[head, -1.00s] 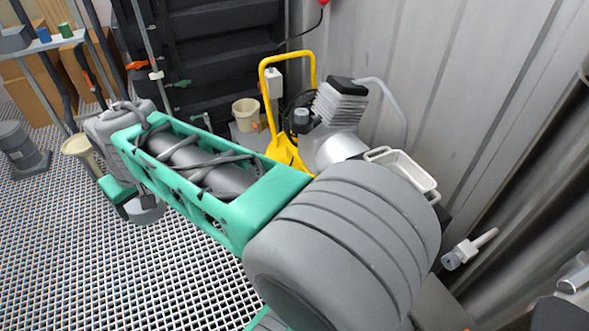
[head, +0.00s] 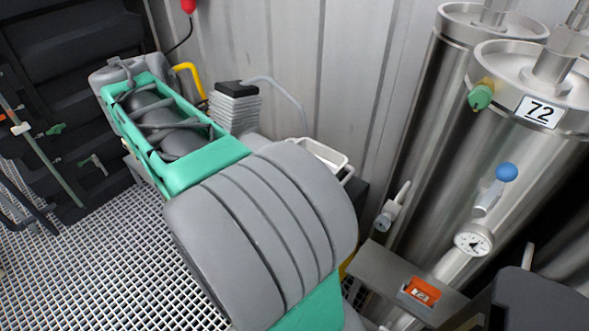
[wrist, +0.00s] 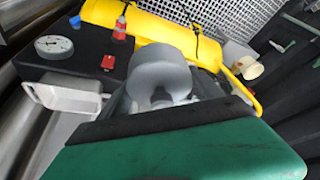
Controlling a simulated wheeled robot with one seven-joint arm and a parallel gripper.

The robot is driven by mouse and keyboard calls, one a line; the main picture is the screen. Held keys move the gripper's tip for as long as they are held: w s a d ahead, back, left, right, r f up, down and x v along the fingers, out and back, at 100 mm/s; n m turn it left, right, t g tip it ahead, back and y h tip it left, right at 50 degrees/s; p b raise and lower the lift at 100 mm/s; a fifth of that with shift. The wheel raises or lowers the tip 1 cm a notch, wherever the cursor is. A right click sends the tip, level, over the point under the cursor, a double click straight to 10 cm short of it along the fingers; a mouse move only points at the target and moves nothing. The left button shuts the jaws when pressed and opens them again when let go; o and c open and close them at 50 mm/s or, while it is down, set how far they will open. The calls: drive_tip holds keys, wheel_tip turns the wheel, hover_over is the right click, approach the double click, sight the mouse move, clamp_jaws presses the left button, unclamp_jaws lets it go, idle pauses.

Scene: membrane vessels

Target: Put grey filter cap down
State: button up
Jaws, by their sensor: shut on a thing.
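A grey rounded piece, which I take to be the grey filter cap (wrist: 160,68), shows in the wrist view just beyond the green edge of my wrist. My gripper (wrist: 163,97) is shut on it; the fingers are mostly hidden behind that edge. The cap appears held in front of the yellow body, and I cannot tell its exact height.
A finned compressor (head: 234,108) and a white tray (head: 326,157) stand beyond my arm by the metal wall. Tall steel vessels (head: 500,130), one labelled 72, stand at the right. A gauge (wrist: 54,46) and a yellow tank (wrist: 115,17) lie near the gripper. Grating (head: 110,260) is clear at left.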

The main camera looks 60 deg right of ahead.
drive_tip(key=s+d+r+m+g, duration=0.35)
drive_tip(key=s+d+m, duration=0.55)
drive_tip(key=s+m, duration=0.3)
drive_tip(key=shift+n+g, duration=0.3)
drive_tip(key=shift+g, duration=0.15)
drive_tip(key=s+d+f+b, duration=0.1)
drive_tip(key=s+d+f, duration=0.1)
drive_tip(key=d+f, duration=0.1)
drive_tip(key=s+d+f+b, duration=0.2)
drive_tip(key=s+d+f, duration=0.1)
drive_tip(key=s+d+f+b, duration=0.1)
drive_tip(key=s+d+f, duration=0.1)
drive_tip(key=d+f, duration=0.1)
drive_tip(key=shift+s+d+f+b, duration=0.1)
drive_tip(key=shift+s+d+b, duration=0.25)
drive_tip(key=shift+d, duration=0.2)
drive_tip(key=shift+s+d+f, duration=0.15)
drive_tip(key=shift+d+f, duration=0.05)
drive_tip(key=shift+f, duration=0.05)
drive_tip(key=shift+w+a+b+x, duration=0.15)
drive_tip(key=shift+b+x, duration=0.1)
drive_tip(key=shift+x, duration=0.7)
drive_tip(key=shift+w+a+b+x, duration=0.1)
drive_tip(key=shift+a+b+x, duration=0.1)
drive_tip(key=shift+x, duration=0.8)
drive_tip(key=shift+f, duration=0.15)
